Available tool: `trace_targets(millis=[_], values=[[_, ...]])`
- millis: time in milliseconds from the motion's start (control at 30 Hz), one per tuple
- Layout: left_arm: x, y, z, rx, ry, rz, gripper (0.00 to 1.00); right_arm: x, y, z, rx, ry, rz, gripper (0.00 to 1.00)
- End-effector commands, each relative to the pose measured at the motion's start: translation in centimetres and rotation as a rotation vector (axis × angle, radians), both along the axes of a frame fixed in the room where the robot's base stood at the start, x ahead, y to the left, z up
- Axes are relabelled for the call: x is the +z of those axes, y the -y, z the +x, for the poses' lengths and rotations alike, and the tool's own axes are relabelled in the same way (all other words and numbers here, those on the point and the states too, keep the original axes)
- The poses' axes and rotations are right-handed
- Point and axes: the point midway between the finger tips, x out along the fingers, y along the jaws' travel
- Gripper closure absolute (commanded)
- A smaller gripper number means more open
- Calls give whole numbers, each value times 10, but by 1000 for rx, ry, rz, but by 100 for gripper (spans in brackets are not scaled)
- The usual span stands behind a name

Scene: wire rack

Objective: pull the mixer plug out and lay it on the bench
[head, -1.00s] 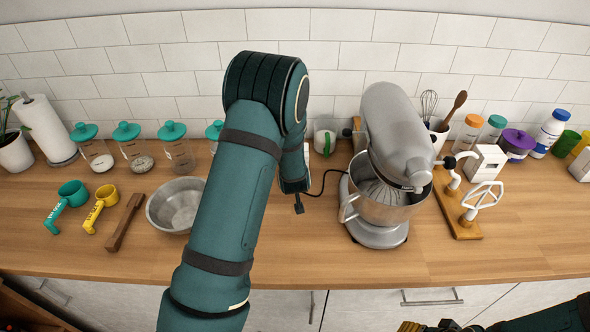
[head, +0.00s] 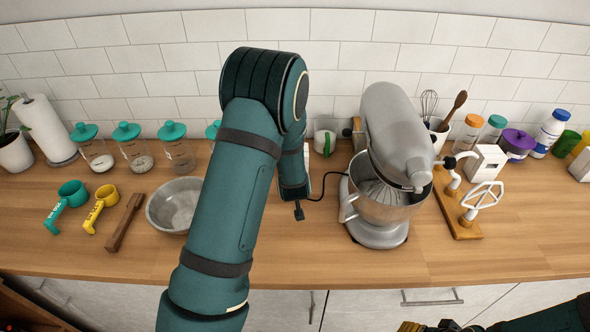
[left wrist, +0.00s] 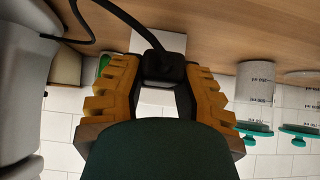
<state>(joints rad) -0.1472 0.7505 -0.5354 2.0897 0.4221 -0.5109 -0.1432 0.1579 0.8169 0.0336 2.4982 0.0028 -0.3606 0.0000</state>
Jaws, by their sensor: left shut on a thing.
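The black mixer plug (left wrist: 165,68) is between the yellow fingers of my left gripper (left wrist: 163,72), which is shut on it. Its black cord (left wrist: 145,30) curves away in the left wrist view; in the head view the cord (head: 327,182) runs to the mixer. The silver stand mixer (head: 397,135) with its steel bowl stands on the wooden bench (head: 300,250). Whether the plug touches a socket cannot be told. My right gripper (head: 412,326) is only partly in view at the bottom edge.
A metal bowl (head: 175,205), a wooden bar (head: 124,222) and teal and yellow measuring cups (head: 72,194) lie left of my arm. Teal-lidded jars (head: 173,148) line the tiled wall. The front bench strip is clear.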

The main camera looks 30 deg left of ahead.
Motion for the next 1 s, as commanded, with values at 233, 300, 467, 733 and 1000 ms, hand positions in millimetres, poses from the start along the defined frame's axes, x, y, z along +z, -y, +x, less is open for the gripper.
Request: trace_targets(millis=[233, 300, 467, 733, 1000], values=[[0, 6, -9, -1, 0, -1, 100, 0, 0, 0, 0, 0, 0, 53], [0, 9, -14, -1, 0, -1, 100, -1, 0, 0, 0, 0, 0, 53], [0, 14, -23, 0, 0, 0, 100, -1, 0, 0, 0, 0, 0, 53], [0, 16, -26, 0, 0, 0, 100, -1, 0, 0, 0, 0, 0, 53], [-4, 19, -27, -73, 0, -1, 100, 0, 0, 0, 0, 0, 0, 53]])
